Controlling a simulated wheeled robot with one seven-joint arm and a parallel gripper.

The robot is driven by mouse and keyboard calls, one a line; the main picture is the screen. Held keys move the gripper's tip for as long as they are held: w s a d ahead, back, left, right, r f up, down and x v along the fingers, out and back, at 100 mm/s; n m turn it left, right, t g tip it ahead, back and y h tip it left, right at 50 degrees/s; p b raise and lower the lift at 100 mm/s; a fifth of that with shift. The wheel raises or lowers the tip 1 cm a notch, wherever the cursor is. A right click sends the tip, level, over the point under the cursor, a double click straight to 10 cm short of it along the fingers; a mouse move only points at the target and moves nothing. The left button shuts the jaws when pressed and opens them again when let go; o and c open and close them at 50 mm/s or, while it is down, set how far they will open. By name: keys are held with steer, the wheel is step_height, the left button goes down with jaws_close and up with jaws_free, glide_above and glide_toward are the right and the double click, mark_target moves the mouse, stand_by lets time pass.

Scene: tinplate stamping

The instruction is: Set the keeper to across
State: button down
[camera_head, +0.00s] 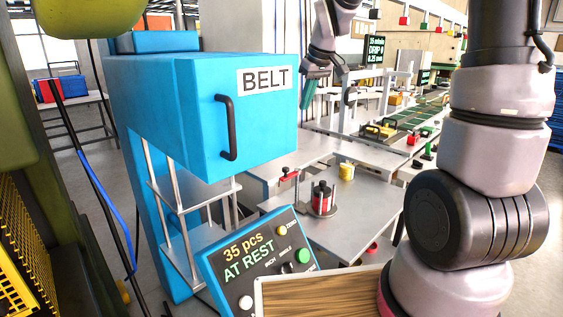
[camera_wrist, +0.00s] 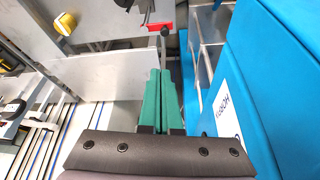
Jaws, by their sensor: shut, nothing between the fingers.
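A small red bar with a dark knob (camera_head: 289,174) sits at the left edge of the grey table, by the blue cabinet; I take it to be the keeper, but no label confirms this. In the wrist view, a red bar (camera_wrist: 156,25) with a dark ball knob in front of it shows just beyond my fingertips. Its exact angle is hard to tell. My gripper (camera_head: 309,93) has teal fingers and hangs right of the cabinet, above the table. In the wrist view my gripper (camera_wrist: 159,72) is shut and empty, with a visible gap to the bar.
The blue BELT cabinet (camera_head: 210,120) with a black handle stands close left of my gripper. A red-and-black cylinder (camera_head: 323,198) and a yellow spool (camera_head: 346,171) stand on the grey table (camera_head: 360,215). A control panel (camera_head: 257,262) reads "35 pcs AT REST".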

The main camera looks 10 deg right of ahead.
steer(key=w+a+f+n+g+y, duration=0.1)
steer(key=w+a+f+n, duration=0.3)
steer(key=w+f, duration=0.5)
step_height(320, 180, down, 3)
steer(key=shift+a+f, duration=0.1)
steer(key=shift+a, duration=1.1)
step_height(320, 180, down, 10)
steer(key=shift+s+d, duration=0.2)
steer(key=shift+s, duration=0.05)
steer(key=shift+d+g, duration=0.1)
steer(key=shift+g, duration=0.2)
